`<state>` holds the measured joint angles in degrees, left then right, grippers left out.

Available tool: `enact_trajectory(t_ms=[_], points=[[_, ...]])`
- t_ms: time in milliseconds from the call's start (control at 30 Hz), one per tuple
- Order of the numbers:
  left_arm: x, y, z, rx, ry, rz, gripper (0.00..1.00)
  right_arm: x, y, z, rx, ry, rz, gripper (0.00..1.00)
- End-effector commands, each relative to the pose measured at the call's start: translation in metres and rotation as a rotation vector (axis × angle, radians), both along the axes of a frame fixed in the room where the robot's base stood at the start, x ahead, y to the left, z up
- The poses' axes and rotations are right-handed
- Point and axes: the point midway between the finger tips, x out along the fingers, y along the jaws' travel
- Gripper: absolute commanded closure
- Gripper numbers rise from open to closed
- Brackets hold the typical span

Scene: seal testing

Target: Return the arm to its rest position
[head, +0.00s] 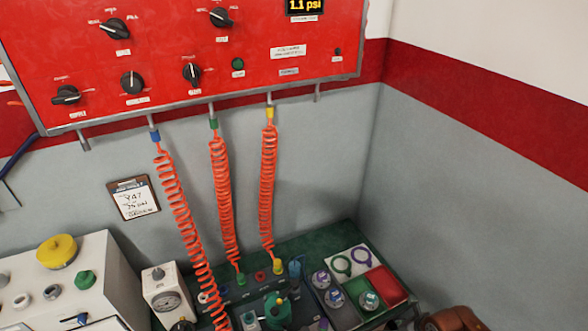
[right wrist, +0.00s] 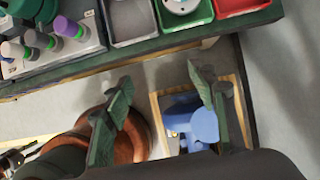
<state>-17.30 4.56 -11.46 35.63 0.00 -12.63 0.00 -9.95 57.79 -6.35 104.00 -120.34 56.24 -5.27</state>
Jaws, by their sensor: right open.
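My right gripper (right wrist: 162,92) shows in the right wrist view with its two dark fingers spread wide apart and nothing between them. It is in front of the green workbench edge (right wrist: 150,57), over the floor side, apart from the trays. The rest of my right arm cannot be made out clearly in the head view. My left gripper is in neither view.
A red control panel (head: 180,55) has several coiled orange hoses (head: 222,190) hanging to the bench. Coloured trays (head: 385,287) stand at its right end. A brown rounded object (right wrist: 130,145) and a blue object (right wrist: 195,122) are below my right gripper.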

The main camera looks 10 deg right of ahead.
Motion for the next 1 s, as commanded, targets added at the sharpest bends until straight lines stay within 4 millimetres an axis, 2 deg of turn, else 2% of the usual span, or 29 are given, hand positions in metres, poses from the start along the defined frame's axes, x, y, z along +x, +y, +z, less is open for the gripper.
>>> enact_trajectory(t_ms=[100, 267, 467, 567, 667, 700, 767, 800, 867, 933, 1000], points=[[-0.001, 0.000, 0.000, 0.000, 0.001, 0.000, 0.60, 0.002, 0.015, 0.006, 0.063, -0.035, -0.017, 0.48], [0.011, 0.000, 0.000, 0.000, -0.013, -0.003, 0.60, 0.010, 0.045, 0.021, 0.175, -0.096, -0.039, 0.48], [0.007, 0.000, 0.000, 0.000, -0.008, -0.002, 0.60, 0.027, 0.096, 0.058, 0.388, -0.212, -0.095, 0.48], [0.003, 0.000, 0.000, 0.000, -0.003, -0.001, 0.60, 0.040, 0.123, 0.092, 0.545, -0.294, -0.155, 0.48], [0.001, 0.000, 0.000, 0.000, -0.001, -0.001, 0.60, 0.054, 0.145, 0.144, 0.772, -0.406, -0.273, 0.48], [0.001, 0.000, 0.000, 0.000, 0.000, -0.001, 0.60, 0.061, 0.147, 0.171, 0.885, -0.462, -0.347, 0.48], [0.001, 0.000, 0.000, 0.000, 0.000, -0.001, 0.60, 0.069, 0.138, 0.209, 1.052, -0.539, -0.481, 0.48], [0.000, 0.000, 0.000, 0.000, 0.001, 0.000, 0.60, 0.073, 0.126, 0.230, 1.158, -0.586, -0.582, 0.48], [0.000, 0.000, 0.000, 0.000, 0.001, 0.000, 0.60, 0.075, 0.100, 0.254, 1.304, -0.644, -0.748, 0.48], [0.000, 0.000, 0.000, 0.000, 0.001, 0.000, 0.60, 0.072, 0.062, 0.266, 1.453, -0.694, -0.967, 0.48], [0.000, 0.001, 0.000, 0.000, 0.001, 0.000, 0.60, 0.062, 0.023, 0.262, 1.577, -0.722, -1.207, 0.48]])
